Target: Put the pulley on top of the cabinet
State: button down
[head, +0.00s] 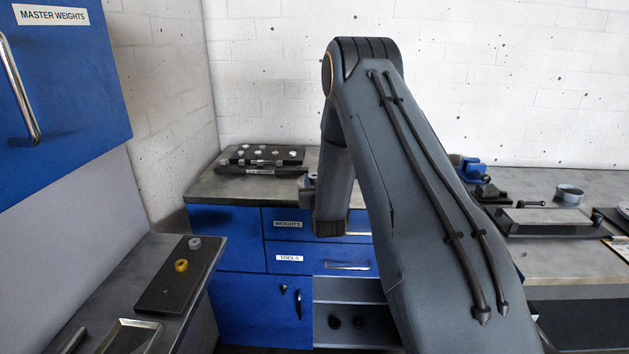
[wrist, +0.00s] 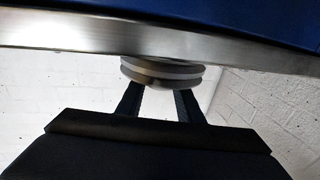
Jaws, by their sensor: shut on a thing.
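The pulley (wrist: 162,72) is a pale grey grooved disc in the wrist view. My gripper (wrist: 160,88) is shut on it, with a dark finger on each side. The pulley overlaps a steel edge (wrist: 60,38) with blue above it in that picture; I cannot tell whether they touch. In the head view, a blue cabinet (head: 228,232) with drawers labelled WEIGHTS and TOOLS stands under a grey worktop, and a blue MASTER WEIGHTS cabinet (head: 60,95) hangs at upper left. My arm hides the gripper and most of the pulley's surroundings in the head view.
A dark tray of weights (head: 262,153) sits on the back worktop. A dark board (head: 180,275) with a yellow ring and a grey ring lies at lower left. The right bench (head: 545,258) holds several fixtures. Bare worktop shows around the weights tray.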

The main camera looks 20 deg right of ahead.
jog(key=c, duration=1.2)
grip_release()
jog(key=shift+f, duration=0.1)
jog(key=shift+s, duration=0.15)
jog(key=s+a+f+g+y+b, duration=0.1)
jog(key=s+a+g, duration=0.25)
jog(key=s, duration=0.35)
jog(key=s+a+f+n+g+y, duration=0.1)
jog(key=s+a+g, duration=0.1)
jog(key=s+a, duration=0.35)
jog(key=s+a+f+g+y+b, duration=0.1)
jog(key=s+a+g, duration=0.2)
jog(key=s, duration=0.5)
jog(key=s+a+g, duration=0.1)
jog(key=s+g, duration=0.1)
jog(key=s, duration=0.5)
jog(key=s+a+r+n+g+y, duration=0.1)
jog(key=s+a+g, duration=0.1)
jog(key=s, duration=0.6)
jog(key=s+a+g, duration=0.2)
jog(key=s+g, duration=0.2)
jog(key=s, duration=0.4)
jog(key=shift+a+r+n, duration=0.15)
jog(key=shift+r+n, duration=0.1)
jog(key=shift+n, duration=0.15)
